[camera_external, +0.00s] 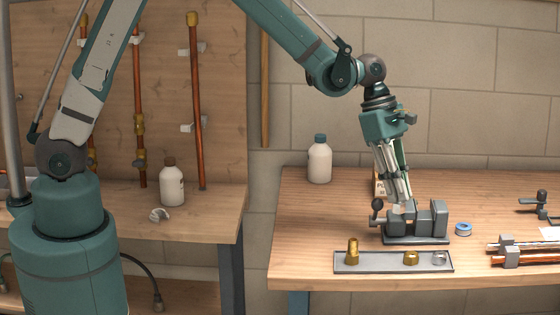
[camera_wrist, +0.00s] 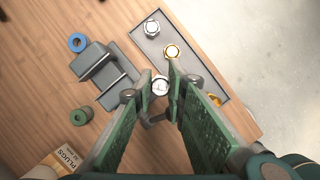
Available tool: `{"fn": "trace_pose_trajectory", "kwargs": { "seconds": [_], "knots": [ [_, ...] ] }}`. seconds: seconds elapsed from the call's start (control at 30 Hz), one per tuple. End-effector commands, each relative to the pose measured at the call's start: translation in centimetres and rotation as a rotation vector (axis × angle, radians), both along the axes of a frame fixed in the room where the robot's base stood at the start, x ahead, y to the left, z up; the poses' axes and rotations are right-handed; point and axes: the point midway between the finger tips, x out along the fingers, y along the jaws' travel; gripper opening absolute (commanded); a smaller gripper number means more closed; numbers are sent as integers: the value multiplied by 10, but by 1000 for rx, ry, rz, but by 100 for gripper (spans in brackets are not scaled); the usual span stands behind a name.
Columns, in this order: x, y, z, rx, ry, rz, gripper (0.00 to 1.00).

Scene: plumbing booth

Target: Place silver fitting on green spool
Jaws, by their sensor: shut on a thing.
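My gripper (camera_wrist: 160,84) is shut on a silver fitting (camera_wrist: 160,87), which shows bright between the two green fingertips in the wrist view. In the external view my gripper (camera_external: 400,206) points down just above and behind the grey vise; the held fitting is too small to make out there. The green spool (camera_wrist: 81,116) rests on the wooden bench, left of the fingertips and below the vise in the wrist view, apart from the gripper. I cannot make out the spool in the external view.
The grey vise (camera_external: 415,224) stands close to the gripper. A tray (camera_external: 382,269) at the bench's front holds a silver nut (camera_wrist: 152,28), a brass nut (camera_wrist: 172,51) and a taller brass fitting (camera_external: 352,251). A blue tape roll (camera_wrist: 77,42) and a plugs box (camera_wrist: 56,160) are nearby.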

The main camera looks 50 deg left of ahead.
Motion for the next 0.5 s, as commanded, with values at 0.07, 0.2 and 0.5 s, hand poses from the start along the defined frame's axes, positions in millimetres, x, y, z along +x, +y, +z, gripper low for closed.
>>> {"fn": "trace_pose_trajectory", "kwargs": {
  "seconds": [0.07,0.2,0.5],
  "knots": [
    [28,11,8,1,2,27,0],
    [76,33,16,3,6,77,0],
    [160,82,30,6,14,165,0]
  ]
}}
